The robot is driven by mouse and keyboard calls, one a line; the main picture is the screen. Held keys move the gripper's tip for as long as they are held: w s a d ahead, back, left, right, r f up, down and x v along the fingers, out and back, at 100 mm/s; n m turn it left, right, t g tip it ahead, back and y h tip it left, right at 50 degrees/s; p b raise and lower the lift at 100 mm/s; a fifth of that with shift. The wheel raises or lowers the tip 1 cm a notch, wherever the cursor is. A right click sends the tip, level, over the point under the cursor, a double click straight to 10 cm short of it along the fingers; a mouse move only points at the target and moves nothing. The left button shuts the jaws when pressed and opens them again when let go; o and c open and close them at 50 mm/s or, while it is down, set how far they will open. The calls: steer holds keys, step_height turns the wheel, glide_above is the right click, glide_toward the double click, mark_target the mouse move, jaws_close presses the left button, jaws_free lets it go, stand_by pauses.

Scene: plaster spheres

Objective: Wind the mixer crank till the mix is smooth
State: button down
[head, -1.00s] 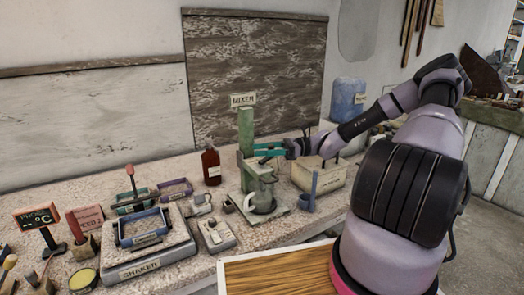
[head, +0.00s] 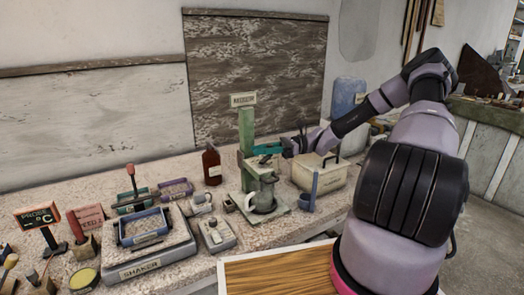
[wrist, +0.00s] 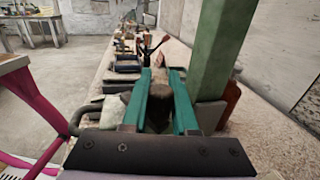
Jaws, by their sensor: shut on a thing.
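The mixer has a green column (head: 246,132) standing on a base plate, with a sign (head: 243,100) above it. A grey-green jug (head: 263,202) stands upright on the base under the mixer head. The rest of the crank is mostly hidden by the fingers, and the mix inside the jug cannot be made out.
A brown bottle (head: 211,165) stands left of the mixer. A blue upright holder (head: 313,190) and a cream box (head: 325,174) with a handle stand to its right. The shaker (head: 155,258) and a small switch box (head: 216,234) are at the front left.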

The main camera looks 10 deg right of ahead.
steer(key=n+g, duration=0.1)
steer(key=g, duration=0.1)
steer(key=a+n+g+h, duration=0.1)
steer(key=g, duration=0.1)
steer(key=n+g, duration=0.2)
steer(key=shift+a+h, duration=0.25)
steer(key=shift+h, duration=0.05)
steer(key=shift+s+a+n+g+h, duration=0.1)
steer(key=shift+a+n+g+h, duration=0.15)
steer(key=shift+n+g+h, duration=0.7)
steer(key=shift+s+a+n+g+h, duration=0.1)
steer(key=shift+a+n+g+h, duration=0.15)
steer(key=shift+n+g+h, duration=0.7)
steer(key=shift+g+y, duration=0.3)
steer(key=shift+g, duration=0.1)
steer(key=c, duration=0.7)
jaws_free()
